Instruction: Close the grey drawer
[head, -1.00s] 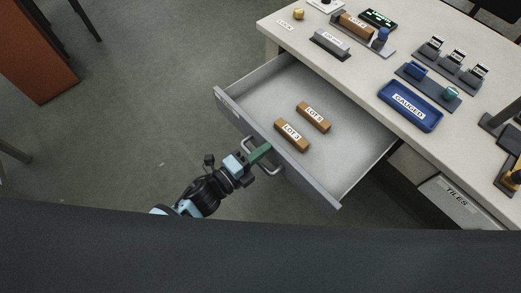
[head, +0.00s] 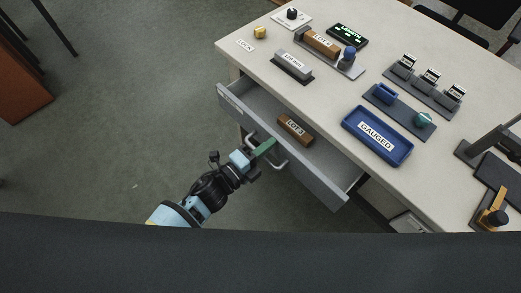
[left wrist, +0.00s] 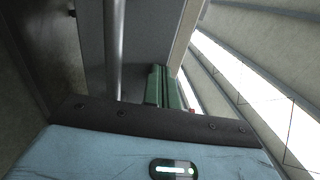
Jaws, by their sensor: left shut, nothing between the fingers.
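The grey drawer (head: 315,180) is partly open under the light-topped desk. Its front panel with a metal bar handle (head: 281,165) faces my left arm. A brown block labelled LOT (head: 290,127) lies inside; the desk edge hides the back of the drawer. My left gripper (head: 264,148) has green fingers that are shut and empty, at the drawer front beside the handle. In the left wrist view the green fingers (left wrist: 164,88) point at the grey front, with the handle bar (left wrist: 115,50) to their left. Whether they touch the front is unclear. My right gripper is not in view.
The desk top (head: 330,97) holds a blue GAUGED tray (head: 347,125), a grey block (head: 291,65), a brown block on a stand (head: 318,42), a small display (head: 347,36) and several labelled holders. Open floor lies left of the drawer.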

